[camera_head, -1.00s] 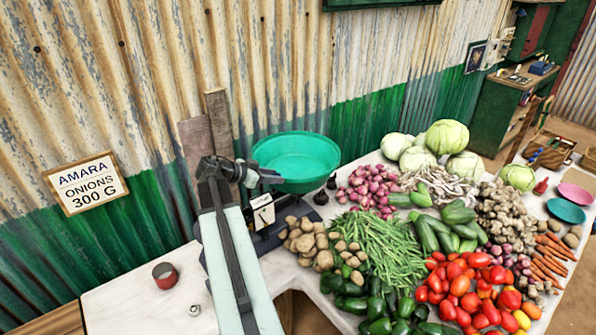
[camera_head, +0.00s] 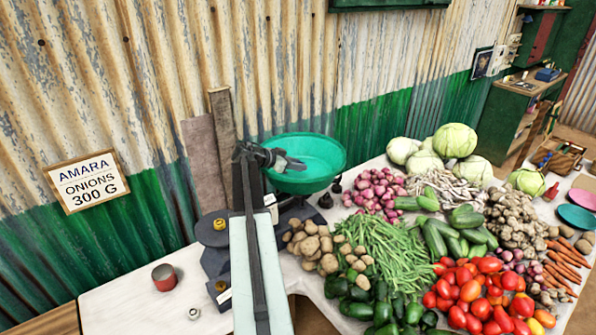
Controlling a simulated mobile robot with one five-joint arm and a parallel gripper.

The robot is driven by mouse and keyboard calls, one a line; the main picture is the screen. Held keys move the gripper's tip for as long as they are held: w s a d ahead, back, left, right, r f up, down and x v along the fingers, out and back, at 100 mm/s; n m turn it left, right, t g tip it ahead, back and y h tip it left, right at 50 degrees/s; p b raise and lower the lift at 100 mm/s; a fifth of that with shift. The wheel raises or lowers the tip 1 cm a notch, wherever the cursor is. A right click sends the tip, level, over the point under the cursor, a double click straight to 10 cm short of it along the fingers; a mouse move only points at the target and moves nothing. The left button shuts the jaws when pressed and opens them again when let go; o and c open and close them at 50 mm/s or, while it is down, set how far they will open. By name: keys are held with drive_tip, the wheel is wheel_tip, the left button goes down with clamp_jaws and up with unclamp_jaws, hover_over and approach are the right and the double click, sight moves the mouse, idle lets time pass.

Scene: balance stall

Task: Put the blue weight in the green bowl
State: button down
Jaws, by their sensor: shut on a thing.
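The green bowl (camera_head: 325,150) sits at the back of the stall, near the wall, and its visible inside looks empty. My gripper (camera_head: 294,164) is at the bowl's left side, overlapping its rim and inside in the picture. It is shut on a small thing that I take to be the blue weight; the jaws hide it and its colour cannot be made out. No blue weight shows anywhere else. I cannot tell how high the gripper is above the bowl.
A dark scale base with brass-coloured pieces (camera_head: 219,224) lies left of my arm. A red cup (camera_head: 164,277) and a small silver piece (camera_head: 194,313) stand on the white table (camera_head: 120,306). Potatoes (camera_head: 312,246), onions (camera_head: 376,190) and other vegetables crowd the right.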

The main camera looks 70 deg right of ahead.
drive_tip(key=shift+f, duration=0.3)
drive_tip(key=shift+f+b, duration=0.45)
drive_tip(key=shift+f, duration=0.2)
drive_tip(key=c, duration=0.9)
unclamp_jaws()
drive_tip(key=shift+r, duration=0.15)
drive_tip(key=shift+w+a+r+p, duration=0.1)
drive_tip(key=shift+a+r+p, duration=0.05)
drive_tip(key=shift+r+p, duration=0.4)
drive_tip(key=shift+w+a+r+p, duration=0.1)
drive_tip(key=shift+a+r+p, duration=0.05)
drive_tip(key=shift+r+p, duration=0.4)
drive_tip(key=p+v, duration=0.1)
drive_tip(key=v, duration=0.2)
drive_tip(key=p+v, duration=0.2)
drive_tip(key=v, duration=0.2)
drive_tip(key=p+v, duration=0.2)
drive_tip(key=v, duration=0.2)
drive_tip(key=shift+a+f, duration=0.1)
drive_tip(key=shift+f, duration=0.2)
